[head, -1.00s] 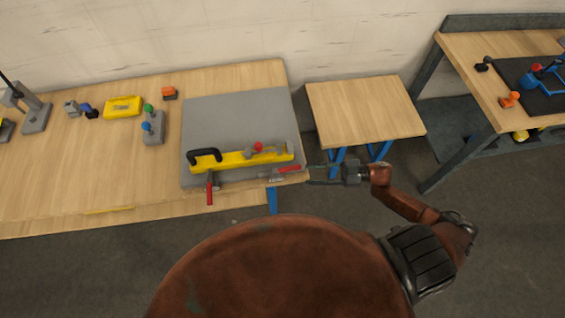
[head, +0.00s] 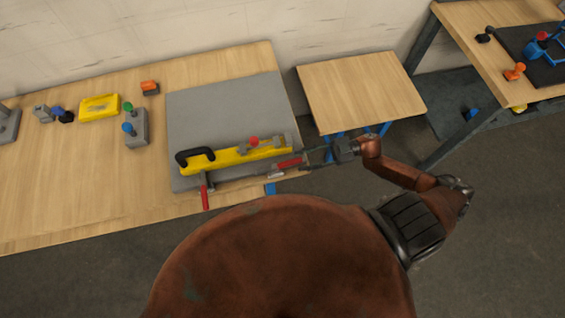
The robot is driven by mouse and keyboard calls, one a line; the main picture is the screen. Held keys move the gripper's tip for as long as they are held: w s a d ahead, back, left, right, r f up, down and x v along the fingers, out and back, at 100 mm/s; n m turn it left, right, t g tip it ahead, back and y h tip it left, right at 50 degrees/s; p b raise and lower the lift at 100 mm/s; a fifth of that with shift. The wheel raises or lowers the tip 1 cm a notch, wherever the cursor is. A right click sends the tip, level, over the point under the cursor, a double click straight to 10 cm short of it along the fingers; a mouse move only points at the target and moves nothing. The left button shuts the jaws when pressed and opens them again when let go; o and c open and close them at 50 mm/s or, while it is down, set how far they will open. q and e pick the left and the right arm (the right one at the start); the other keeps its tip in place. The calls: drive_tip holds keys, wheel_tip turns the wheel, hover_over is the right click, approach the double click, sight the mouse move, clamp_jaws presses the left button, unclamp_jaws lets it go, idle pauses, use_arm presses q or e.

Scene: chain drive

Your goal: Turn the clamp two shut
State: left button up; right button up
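A yellow bar with a black handle (head: 222,159) lies on the grey mat (head: 215,108) at the table's front right. Two red-handled clamps are at its front side. The left clamp's red handle (head: 205,197) points out over the table's front edge. The right clamp's red handle (head: 290,163) points right, along the bar. Which one is clamp two is not marked. My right gripper (head: 307,160) is at the tip of the right red handle, with its fingers apart on either side of it. Contact is too small to tell. My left gripper is out of view.
A red knob (head: 254,141) sits on the bar. A blue and green knobbed block (head: 136,127), a yellow case (head: 100,108) and an orange part (head: 149,88) stand left of the mat. A small wooden table (head: 360,88) stands right, its top bare.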

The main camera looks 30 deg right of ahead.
sight(285, 164)
drive_tip(key=p+x, duration=0.1)
drive_tip(key=x, duration=0.7)
drive_tip(key=shift+d, duration=0.1)
clamp_jaws()
drive_tip(key=shift+d+r, duration=0.1)
idle(0.4)
